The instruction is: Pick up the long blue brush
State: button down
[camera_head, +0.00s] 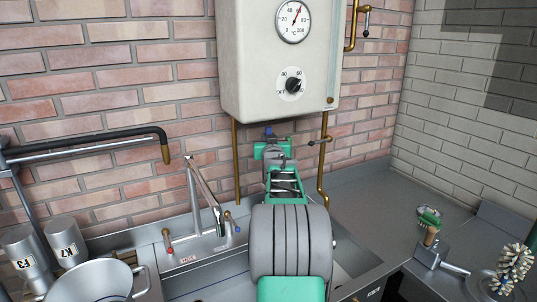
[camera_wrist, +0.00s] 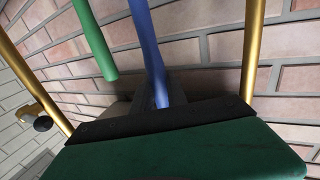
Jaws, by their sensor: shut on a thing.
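The long blue brush shows as a blue handle (camera_wrist: 146,40) in the wrist view, running from the top edge down to my dark gripper fingers (camera_wrist: 160,92). My gripper is shut on this handle. In the head view my gripper (camera_head: 270,140) is in front of the brick wall, under the white boiler, with a small blue bit (camera_head: 268,131) at its tip. The brush's bristles are not in sight. A green handle (camera_wrist: 95,42) hangs just left of the blue one in the wrist view, apart from my fingers.
The white boiler (camera_head: 260,70) is just above my gripper, with brass pipes (camera_head: 325,165) on both sides. A tap (camera_head: 205,195) and sink are below left. Brushes (camera_head: 429,220) stand on the right counter.

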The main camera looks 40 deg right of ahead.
jog(key=shift+r, duration=0.9)
jog(key=s+a+b, duration=0.2)
jog(key=s+a, duration=0.1)
jog(key=s, duration=0.6)
jog(key=s+a+b, duration=0.3)
jog(key=s, duration=0.6)
jog(key=shift+s, duration=0.35)
jog(key=c, duration=2)
grip_release()
grip_shut()
jog(key=shift+s, duration=0.1)
